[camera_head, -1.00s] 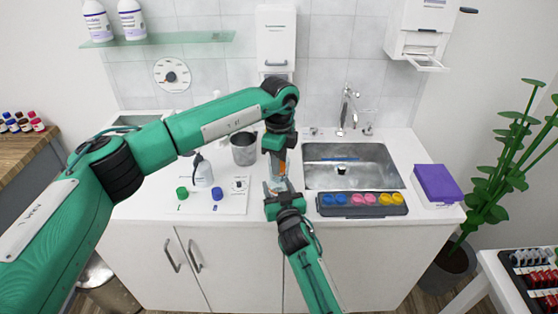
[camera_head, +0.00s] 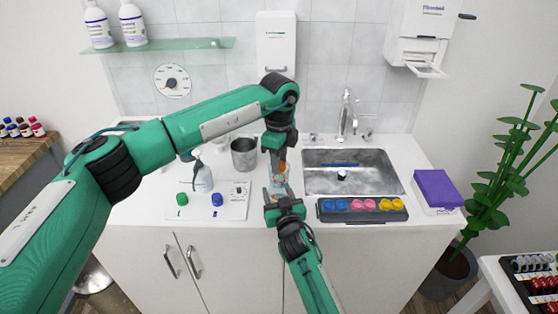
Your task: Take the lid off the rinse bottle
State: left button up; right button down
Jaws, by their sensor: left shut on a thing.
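My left gripper (camera_head: 281,160) points down over the counter, left of the sink. It is shut on a small orange part, which looks like the lid (camera_head: 283,166). Below it is a small pale bluish, see-through bottle (camera_head: 280,180), apparently the rinse bottle, largely hidden by both grippers. Whether lid and bottle touch is too small to tell. My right gripper (camera_head: 279,191) reaches in from the front, its fingers spread at the lower part of the bottle. I see no clear grip there.
A white bottle with a dark nozzle (camera_head: 203,178), a green cap (camera_head: 182,199) and a blue cap (camera_head: 217,199) are on a white sheet (camera_head: 235,208). A grey metal cup (camera_head: 244,154) stands behind. The sink (camera_head: 350,180) and a tray of coloured pots (camera_head: 335,216) are to the right.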

pick_arm(q)
jog(key=shift+r, duration=1.95)
pick_arm(e)
jog(key=c, duration=0.5)
grip_release()
